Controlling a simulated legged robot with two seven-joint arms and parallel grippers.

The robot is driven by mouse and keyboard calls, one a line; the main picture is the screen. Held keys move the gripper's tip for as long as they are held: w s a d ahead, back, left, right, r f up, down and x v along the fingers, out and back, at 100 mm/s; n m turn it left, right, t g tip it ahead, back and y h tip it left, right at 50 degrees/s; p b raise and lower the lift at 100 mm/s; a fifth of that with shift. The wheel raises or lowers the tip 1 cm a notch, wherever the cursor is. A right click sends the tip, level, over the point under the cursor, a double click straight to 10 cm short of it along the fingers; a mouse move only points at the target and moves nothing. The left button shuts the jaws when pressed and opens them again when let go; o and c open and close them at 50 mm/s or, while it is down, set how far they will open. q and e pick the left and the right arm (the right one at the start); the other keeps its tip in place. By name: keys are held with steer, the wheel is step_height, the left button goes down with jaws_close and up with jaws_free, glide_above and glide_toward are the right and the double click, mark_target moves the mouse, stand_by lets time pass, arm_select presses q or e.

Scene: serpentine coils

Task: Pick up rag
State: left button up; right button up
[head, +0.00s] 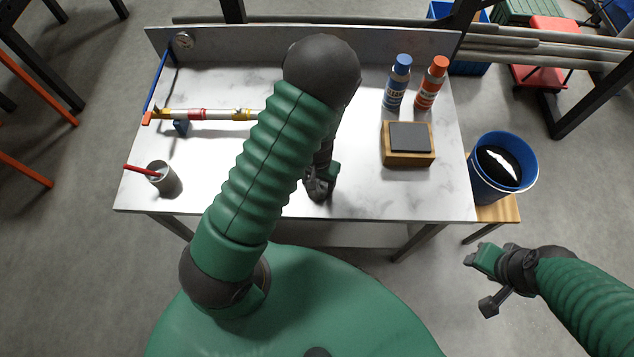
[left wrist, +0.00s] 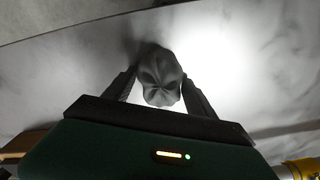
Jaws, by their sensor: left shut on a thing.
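The rag (left wrist: 160,75) is a dark grey, crumpled bundle in the left wrist view. It sits between the two dark fingers of my left gripper (left wrist: 159,92), which is shut on it. In the head view my left gripper (head: 319,188) is over the front middle of the white marbled table, partly hidden by my arm. The rag cannot be told apart from the dark fingers there. My right gripper (head: 474,258) is off the table at the lower right, over the floor, and its fingers are too unclear to judge.
On the table (head: 400,195) stand a grey cup (head: 163,180) with a red stick, a blue-capped bottle (head: 397,84), an orange-capped bottle (head: 431,84) and a wooden block with a grey top (head: 408,140). A striped rod (head: 205,114) lies at left. A blue bucket (head: 501,168) stands right of the table.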

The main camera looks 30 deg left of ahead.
arm_select(q)
steer(key=shift+d, duration=0.1)
steer(key=shift+c, duration=0.8)
steer(key=shift+a, duration=0.5)
steer(key=r+p, duration=0.4)
steer(key=shift+a+r, duration=0.1)
steer(key=shift+a, duration=0.1)
steer(key=s+b, duration=0.1)
steer(key=s+f+b, duration=0.1)
steer(key=s+b, duration=0.1)
steer(key=shift+s+a, duration=0.1)
steer(key=shift+s, duration=0.15)
steer(key=s+b, duration=0.1)
steer(key=s, duration=0.1)
steer(key=s+a+b, duration=0.1)
steer(key=s, duration=0.1)
steer(key=s+a+b, duration=0.1)
steer(key=s, duration=0.1)
steer(key=shift+s+a+r, duration=0.1)
steer(key=shift+s+r, duration=0.2)
steer(key=shift+r, duration=0.05)
steer(key=s+p, duration=0.1)
steer(key=p, duration=0.1)
steer(key=s+a+r+p, duration=0.1)
steer(key=p, duration=0.2)
steer(key=shift+a, duration=0.25)
steer(key=shift+s+a+p, duration=0.1)
steer(key=shift+s+p, duration=1.55)
steer(key=shift+p, duration=0.9)
